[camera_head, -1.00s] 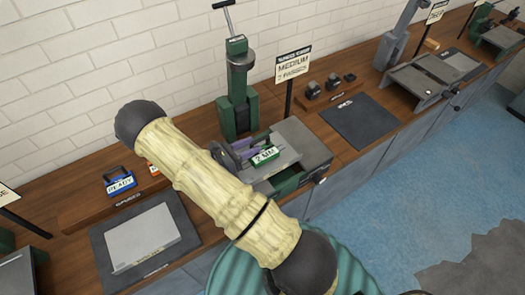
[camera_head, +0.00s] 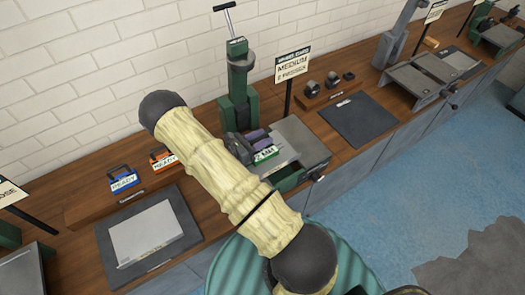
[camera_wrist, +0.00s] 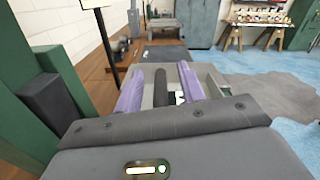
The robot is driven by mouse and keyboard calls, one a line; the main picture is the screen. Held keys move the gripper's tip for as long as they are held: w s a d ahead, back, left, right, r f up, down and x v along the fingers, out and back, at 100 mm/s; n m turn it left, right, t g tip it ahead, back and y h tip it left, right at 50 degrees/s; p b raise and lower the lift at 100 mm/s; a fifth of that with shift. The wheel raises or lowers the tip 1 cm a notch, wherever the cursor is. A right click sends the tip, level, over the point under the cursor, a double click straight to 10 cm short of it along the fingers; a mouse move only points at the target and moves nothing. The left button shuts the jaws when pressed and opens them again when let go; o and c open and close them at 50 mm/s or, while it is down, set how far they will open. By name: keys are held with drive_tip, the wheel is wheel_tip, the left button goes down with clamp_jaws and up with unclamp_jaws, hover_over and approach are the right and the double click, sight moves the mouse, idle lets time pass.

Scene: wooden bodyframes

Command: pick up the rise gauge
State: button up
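A green block with a white label (camera_head: 265,154) sits at the green press; its label read "2 MM" a moment ago. A blue block labelled "READY" (camera_head: 122,180) and an orange one (camera_head: 164,161) stand on the wooden shelf at left. No readable label says which is the rise gauge. My gripper (camera_head: 252,143) is partly hidden behind my arm, low over the press bed. In the wrist view its two purple fingers (camera_wrist: 160,90) are apart. A dark rod and a small white-and-black patch (camera_wrist: 180,98) show between them, with no clear contact.
The green press column (camera_head: 238,85) stands just behind my gripper, with the grey bed (camera_head: 300,140) to its right.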

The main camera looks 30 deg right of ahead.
clamp_jaws()
drive_tip(key=shift+r, duration=0.1)
wheel_tip(320, 180, up, 10)
drive_tip(key=shift+f+b, duration=0.1)
drive_tip(key=shift+b, duration=1.05)
